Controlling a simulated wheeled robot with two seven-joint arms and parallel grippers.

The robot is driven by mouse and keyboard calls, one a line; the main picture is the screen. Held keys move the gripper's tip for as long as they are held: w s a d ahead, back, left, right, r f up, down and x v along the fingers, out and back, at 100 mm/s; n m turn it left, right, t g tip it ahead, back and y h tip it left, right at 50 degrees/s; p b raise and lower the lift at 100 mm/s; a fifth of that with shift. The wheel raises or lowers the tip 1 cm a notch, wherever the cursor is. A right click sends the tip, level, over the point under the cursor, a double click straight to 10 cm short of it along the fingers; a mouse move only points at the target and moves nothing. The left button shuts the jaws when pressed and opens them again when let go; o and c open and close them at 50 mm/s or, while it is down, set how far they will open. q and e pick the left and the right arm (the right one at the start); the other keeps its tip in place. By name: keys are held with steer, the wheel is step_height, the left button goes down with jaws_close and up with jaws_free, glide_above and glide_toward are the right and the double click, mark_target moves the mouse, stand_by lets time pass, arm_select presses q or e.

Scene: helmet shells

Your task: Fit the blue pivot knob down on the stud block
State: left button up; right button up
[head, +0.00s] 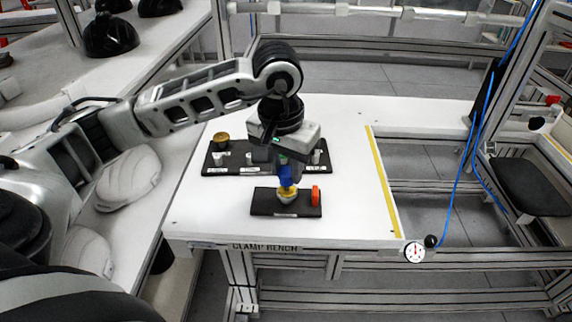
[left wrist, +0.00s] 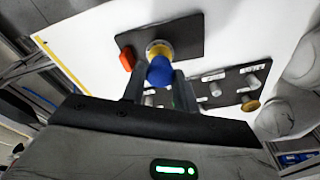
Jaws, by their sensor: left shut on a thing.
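The blue pivot knob (head: 286,178) is between the fingers of my left gripper (head: 288,171), which is shut on it. The knob is upright, directly over a gold-and-white stud (head: 287,195) on the small black stud block (head: 262,204). I cannot tell whether the knob touches the stud. In the left wrist view the knob (left wrist: 159,72) sits between the fingertips (left wrist: 158,80) and overlaps the gold ring (left wrist: 159,48) of the stud. An orange disc (head: 315,195) stands at the right end of the block. My right gripper is not in view.
A longer black rack (head: 225,168) with several pale pegs and a gold cap (head: 221,139) stands behind, partly hidden by my left gripper. The white clamp bench (head: 345,215) is clear on the right, up to a yellow strip (head: 383,180). A dial gauge (head: 414,252) hangs at the front right corner.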

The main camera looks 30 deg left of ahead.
arm_select(q)
steer(key=shift+f+b, duration=0.6)
steer(key=shift+f, duration=0.1)
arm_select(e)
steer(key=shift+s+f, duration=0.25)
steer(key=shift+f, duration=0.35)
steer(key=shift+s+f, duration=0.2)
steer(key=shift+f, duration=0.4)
arm_select(q)
steer(key=o, duration=1)
steer(key=shift+r, duration=0.85)
steer(key=r, duration=0.4)
steer(key=s+r+p, duration=0.1)
steer(key=r, duration=0.4)
steer(key=s+r, duration=0.1)
steer(key=r, duration=0.4)
steer(key=shift+r+p, duration=0.1)
steer(key=shift+p, duration=0.3)
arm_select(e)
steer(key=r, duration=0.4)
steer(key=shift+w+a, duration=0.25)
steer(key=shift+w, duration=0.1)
arm_select(q)
steer(key=shift+d, duration=0.1)
